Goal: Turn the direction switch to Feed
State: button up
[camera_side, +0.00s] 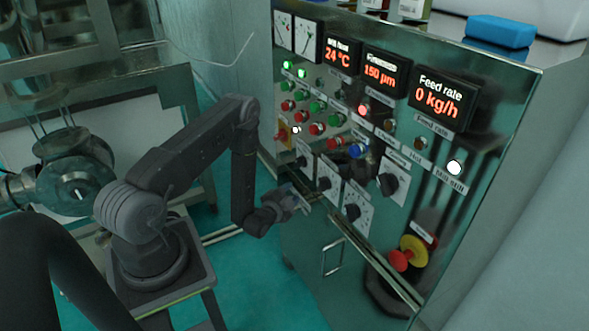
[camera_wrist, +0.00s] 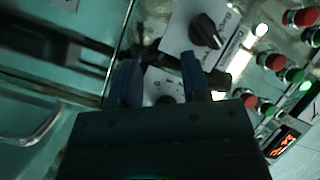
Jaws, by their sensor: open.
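Black rotary switches on white plates sit on the lower panel: an upper one (camera_side: 303,160), a middle one (camera_side: 325,183), a lower one (camera_side: 352,210), and a larger one (camera_side: 389,183) to the right. I cannot read which is the direction switch. My gripper (camera_side: 300,206) is in front of the panel, left of the lower switch. In the wrist view my gripper (camera_wrist: 160,62) is open, its two fingers apart, with part of a white plate and a dark knob (camera_wrist: 165,99) between them, partly hidden. Another black switch (camera_wrist: 206,31) shows clearly beyond the right finger. Contact cannot be told.
Red and green buttons (camera_side: 317,107) fill the panel above the switches. A red emergency knob (camera_side: 401,260) on yellow sticks out at lower right. A metal door handle (camera_side: 332,257) is below. Displays (camera_side: 446,96) line the top.

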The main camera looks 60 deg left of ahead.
jog(key=s+a+r+n+t+h, duration=0.1)
jog(key=s+a+r+t+h, duration=0.2)
jog(key=a+r+h, duration=0.15)
jog(key=h, duration=0.3)
send_near(296, 163)
jog(key=shift+h, duration=0.35)
jog(key=w, duration=0.9)
jog(key=shift+w+a+f, duration=0.15)
jog(key=shift+w+a, duration=0.2)
jog(key=shift+c, duration=0.4)
jog(key=shift+m, duration=0.3)
grip_shut()
